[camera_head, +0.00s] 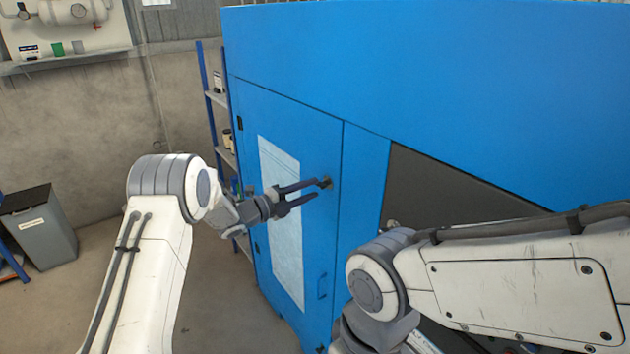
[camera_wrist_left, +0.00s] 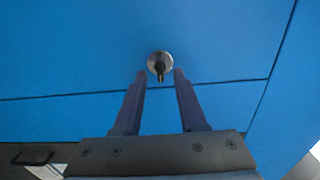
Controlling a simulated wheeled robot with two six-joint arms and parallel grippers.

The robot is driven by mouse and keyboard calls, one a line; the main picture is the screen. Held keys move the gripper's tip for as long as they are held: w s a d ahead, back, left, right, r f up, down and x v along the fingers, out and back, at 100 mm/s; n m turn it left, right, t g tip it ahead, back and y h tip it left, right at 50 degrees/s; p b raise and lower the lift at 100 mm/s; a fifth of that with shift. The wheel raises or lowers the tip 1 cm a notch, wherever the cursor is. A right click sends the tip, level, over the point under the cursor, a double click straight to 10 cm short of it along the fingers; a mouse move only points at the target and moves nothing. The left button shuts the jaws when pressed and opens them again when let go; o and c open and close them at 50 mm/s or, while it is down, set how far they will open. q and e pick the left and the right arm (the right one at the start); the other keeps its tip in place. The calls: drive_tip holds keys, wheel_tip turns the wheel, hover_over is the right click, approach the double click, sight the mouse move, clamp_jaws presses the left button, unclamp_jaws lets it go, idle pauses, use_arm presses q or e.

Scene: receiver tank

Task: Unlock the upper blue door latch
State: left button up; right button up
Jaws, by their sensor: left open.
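The upper latch (camera_head: 326,182) is a small round metal knob near the right edge of the blue door (camera_head: 318,235). In the left wrist view the latch (camera_wrist_left: 159,62) shows as a silver disc with a dark stub sticking out of its middle. My left gripper (camera_head: 317,190) is open, its two dark fingers pointing at the latch. In the left wrist view the fingertips (camera_wrist_left: 160,72) lie on either side of the stub, with gaps between. Whether they reach as deep as the stub is hard to tell. My right gripper is out of view; only its arm shows.
A white sheet (camera_head: 281,220) covers the door's middle, with a pull handle (camera_head: 322,286) lower right of it. A blue-framed shelf (camera_head: 219,98) stands left of the cabinet. A grey bin (camera_head: 42,232) stands at far left. Floor between bin and cabinet looks clear.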

use_arm(q)
drive_tip(key=shift+p+x, duration=0.35)
drive_tip(key=shift+x, duration=0.85)
clamp_jaws()
